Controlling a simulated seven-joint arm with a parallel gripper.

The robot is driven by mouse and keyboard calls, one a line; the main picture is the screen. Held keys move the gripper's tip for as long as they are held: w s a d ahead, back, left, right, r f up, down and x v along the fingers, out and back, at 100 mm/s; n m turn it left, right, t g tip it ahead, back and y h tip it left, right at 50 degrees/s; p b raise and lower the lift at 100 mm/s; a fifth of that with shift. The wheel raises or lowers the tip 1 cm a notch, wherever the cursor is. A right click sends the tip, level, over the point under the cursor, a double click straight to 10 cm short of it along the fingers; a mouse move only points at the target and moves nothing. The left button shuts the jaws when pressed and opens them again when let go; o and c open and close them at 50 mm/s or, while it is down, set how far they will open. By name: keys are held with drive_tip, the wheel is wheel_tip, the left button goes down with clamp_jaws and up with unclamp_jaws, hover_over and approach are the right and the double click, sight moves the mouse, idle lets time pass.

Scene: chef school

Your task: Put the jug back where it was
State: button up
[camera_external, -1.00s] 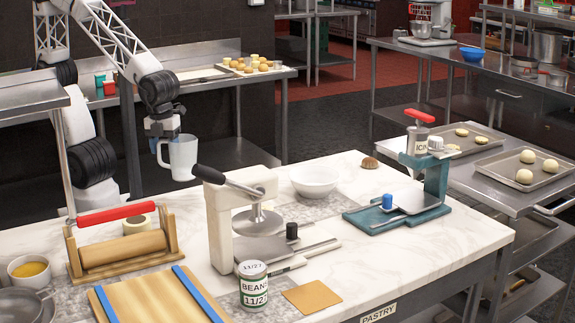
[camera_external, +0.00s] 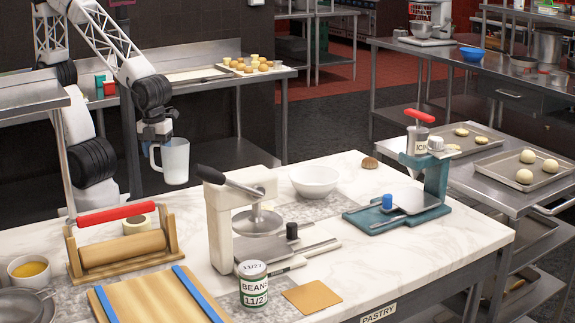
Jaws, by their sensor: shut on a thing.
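The jug (camera_external: 176,161) is a pale, translucent-looking pitcher with a handle on its left side. It hangs upright in the air beyond the far edge of the marble-topped table (camera_external: 345,250), left of the white press. My gripper (camera_external: 158,134) is shut on the jug near the handle and upper rim. The fingertips are small and partly hidden, so the exact contact is unclear.
A white press (camera_external: 238,215), white bowl (camera_external: 314,181), teal press (camera_external: 420,190), can of beans (camera_external: 253,286) and wooden roller stand (camera_external: 122,245) stand on the table. A steel counter (camera_external: 215,78) with pastries is behind. The marble between bowl and teal press is partly clear.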

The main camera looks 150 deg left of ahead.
drive_tip(key=w+a+f, duration=0.1)
drive_tip(key=w+a, duration=0.5)
drive_tip(key=w, duration=0.7)
drive_tip(key=shift+w+a+f, duration=0.15)
drive_tip(key=shift+w+f, duration=0.05)
drive_tip(key=shift+w, duration=0.2)
drive_tip(key=shift+f, duration=1.75)
drive_tip(key=shift+f, duration=0.15)
drive_tip(key=o, duration=1.2)
wheel_tip(320, 180, up, 12)
drive_tip(key=shift+s+r, duration=0.15)
